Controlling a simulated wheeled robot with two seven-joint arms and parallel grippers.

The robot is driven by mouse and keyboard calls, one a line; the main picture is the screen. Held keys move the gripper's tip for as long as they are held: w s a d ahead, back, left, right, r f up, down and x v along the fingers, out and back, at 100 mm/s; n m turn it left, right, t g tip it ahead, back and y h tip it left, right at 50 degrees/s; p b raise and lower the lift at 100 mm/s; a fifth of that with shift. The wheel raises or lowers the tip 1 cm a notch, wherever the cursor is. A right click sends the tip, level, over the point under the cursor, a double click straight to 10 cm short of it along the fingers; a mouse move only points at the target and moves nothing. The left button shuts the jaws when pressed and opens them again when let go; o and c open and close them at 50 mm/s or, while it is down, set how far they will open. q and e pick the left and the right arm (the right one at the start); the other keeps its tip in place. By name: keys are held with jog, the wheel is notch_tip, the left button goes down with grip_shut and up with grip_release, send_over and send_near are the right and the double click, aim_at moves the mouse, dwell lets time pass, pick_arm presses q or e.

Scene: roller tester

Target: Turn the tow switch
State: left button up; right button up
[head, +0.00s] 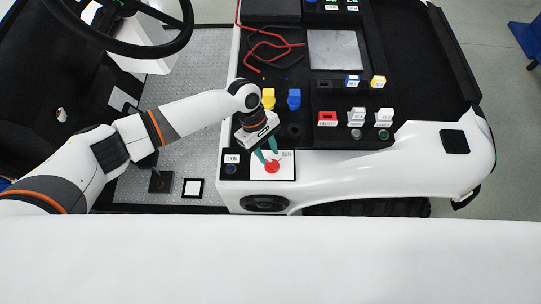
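My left gripper (267,154) reaches over the front edge of the black control panel and points down. Its two green fingers look apart, with nothing visible between them. Just below the fingertips is a red knob (272,167) on a white label plate (287,172). I cannot tell whether a finger touches the knob. The small labels are too blurred to show for certain which control is the tow switch. A dark round control (230,169) sits to the left of the plate, under a small white label. My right gripper is not in view.
Yellow (268,98) and blue (294,98) parts stand behind the gripper. A red block (327,118) and several labelled switches are to the right. Red and black cables (272,45) lie farther back. A steering wheel (120,30) is at upper left.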

aim_at(271, 162)
pick_arm(q)
jog(key=shift+x, duration=1.7)
grip_shut()
